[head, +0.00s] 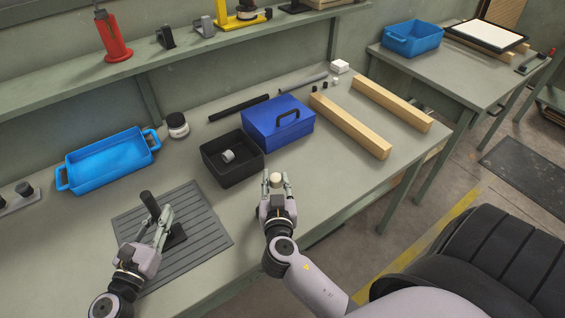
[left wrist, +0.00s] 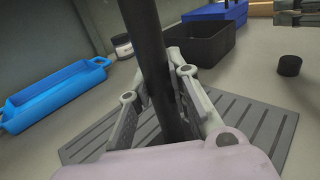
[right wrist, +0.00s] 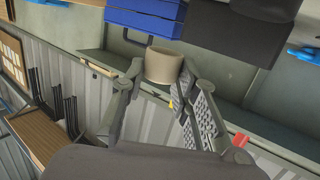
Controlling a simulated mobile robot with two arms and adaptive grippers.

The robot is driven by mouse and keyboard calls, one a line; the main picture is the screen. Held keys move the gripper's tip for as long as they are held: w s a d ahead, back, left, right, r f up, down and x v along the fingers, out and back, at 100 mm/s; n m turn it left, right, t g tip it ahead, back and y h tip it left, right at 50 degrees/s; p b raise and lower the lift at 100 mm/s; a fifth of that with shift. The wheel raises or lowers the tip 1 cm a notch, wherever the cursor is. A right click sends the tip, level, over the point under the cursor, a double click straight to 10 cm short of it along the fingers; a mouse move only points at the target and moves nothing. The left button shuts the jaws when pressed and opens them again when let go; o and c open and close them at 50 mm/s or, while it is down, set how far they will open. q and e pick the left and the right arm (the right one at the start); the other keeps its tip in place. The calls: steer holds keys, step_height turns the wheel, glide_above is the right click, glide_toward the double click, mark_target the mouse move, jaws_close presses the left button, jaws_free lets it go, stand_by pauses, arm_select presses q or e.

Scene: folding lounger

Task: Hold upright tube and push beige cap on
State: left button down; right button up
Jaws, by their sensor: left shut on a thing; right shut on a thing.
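The black tube (head: 148,203) stands upright, slightly tilted in the picture, over a dark base on the grey ribbed mat (head: 205,222). My left gripper (head: 158,222) is shut on the tube; the left wrist view shows the tube (left wrist: 150,50) between its fingers. The beige cap (head: 276,179) is between the fingertips of my right gripper (head: 275,186), near the table's front edge, to the right of the tube and apart from it. The right wrist view shows the cap (right wrist: 164,66) gripped at its sides, its rim visible. The tube's lower end is partly hidden by my left gripper.
A black bin (head: 232,177) with a light grey piece inside stands behind the mat, next to a blue toolbox (head: 300,133). A blue tray (head: 110,176) is at left. A black round piece (left wrist: 289,65) lies right of the mat. Two wooden beams lie at right.

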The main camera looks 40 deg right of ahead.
steer(key=w+a+r+n+y, duration=0.1)
steer(key=a+r+n+y, duration=0.1)
steer(key=a+r, duration=0.4)
steer(key=w+a+r+n+t+y, duration=0.1)
steer(key=w+a+r+n+y, duration=0.1)
steer(key=a+r, duration=0.5)
steer(key=w+a+r+n+t+y, duration=0.1)
steer(key=a+r+y, duration=0.3)
steer(key=a, duration=1.2)
step_height(320, 180, up, 2)
steer(key=shift+w+r+n, duration=0.15)
steer(key=shift+w+n, duration=0.3)
steer(key=shift+n, duration=0.15)
steer(key=shift+y, duration=0.3)
steer(key=shift+f, duration=2.9)
steer(key=shift+f, duration=0.35)
steer(key=shift+f, duration=0.25)
steer(key=shift+f, duration=0.25)
steer(key=shift+f, duration=0.35)
